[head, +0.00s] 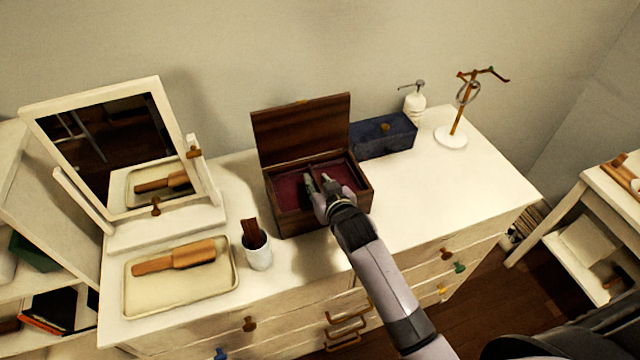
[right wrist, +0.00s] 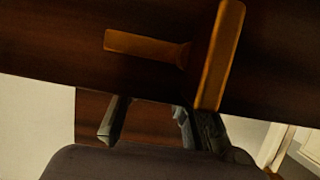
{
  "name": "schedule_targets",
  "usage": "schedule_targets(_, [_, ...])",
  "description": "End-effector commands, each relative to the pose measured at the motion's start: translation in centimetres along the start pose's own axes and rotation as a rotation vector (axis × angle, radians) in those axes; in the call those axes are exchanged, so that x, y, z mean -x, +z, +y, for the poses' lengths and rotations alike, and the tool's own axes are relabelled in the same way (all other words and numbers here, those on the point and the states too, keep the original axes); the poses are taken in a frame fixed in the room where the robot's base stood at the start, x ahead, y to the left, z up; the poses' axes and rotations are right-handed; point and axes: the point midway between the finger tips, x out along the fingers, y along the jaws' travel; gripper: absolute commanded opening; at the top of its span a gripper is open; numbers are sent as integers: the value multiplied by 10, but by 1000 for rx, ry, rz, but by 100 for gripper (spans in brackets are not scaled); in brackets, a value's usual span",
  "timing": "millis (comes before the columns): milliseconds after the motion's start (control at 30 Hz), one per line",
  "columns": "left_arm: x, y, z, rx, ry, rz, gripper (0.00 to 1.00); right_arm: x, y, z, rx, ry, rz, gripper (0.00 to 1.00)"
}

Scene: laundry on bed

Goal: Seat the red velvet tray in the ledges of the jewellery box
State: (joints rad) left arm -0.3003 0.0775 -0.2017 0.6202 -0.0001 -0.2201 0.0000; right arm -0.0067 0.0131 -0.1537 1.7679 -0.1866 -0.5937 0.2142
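The jewellery box (head: 288,222) is dark wood and stands on the white dresser with its lid (head: 302,130) raised. Red velvet (head: 288,188) shows inside it, with a dark divider near the middle; I cannot tell whether the tray rests level on the ledges. My right gripper (head: 318,182) reaches into the box from the front right and hides part of the inside. Its two fingers stand apart, also in the right wrist view (right wrist: 152,125), with dark wood behind them. I see nothing clearly held. My left gripper is not in view.
A blue box (head: 385,138), a white dispenser (head: 414,105) and a jewellery stand (head: 455,125) are behind and right. A cup (head: 257,252), a cream tray with a brush (head: 178,258) and a mirror (head: 118,160) are left. The dresser's right side is clear.

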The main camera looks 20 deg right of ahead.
Motion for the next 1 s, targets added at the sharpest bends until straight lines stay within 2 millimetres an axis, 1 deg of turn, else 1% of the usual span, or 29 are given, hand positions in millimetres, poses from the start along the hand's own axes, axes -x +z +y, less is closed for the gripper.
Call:
schedule_targets(67, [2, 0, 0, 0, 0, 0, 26, 2, -3, 0, 0, 0, 0, 26])
schedule_targets(133, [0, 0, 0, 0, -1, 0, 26, 6, -1, 0, 0, -1, -1, 26])
schedule_targets(267, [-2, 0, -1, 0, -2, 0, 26, 23, -1, 0, 0, -1, 0, 26])
schedule_targets(500, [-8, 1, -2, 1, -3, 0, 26, 70, 0, 0, -1, 0, -1, 26])
schedule_targets(700, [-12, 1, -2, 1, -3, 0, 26, 102, -1, 0, 1, 0, 0, 26])
schedule_targets(833, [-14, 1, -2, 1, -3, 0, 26, 115, -2, 0, 0, 0, -1, 26])
schedule_targets(1000, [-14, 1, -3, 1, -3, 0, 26, 121, -2, 0, 0, 0, 0, 26])
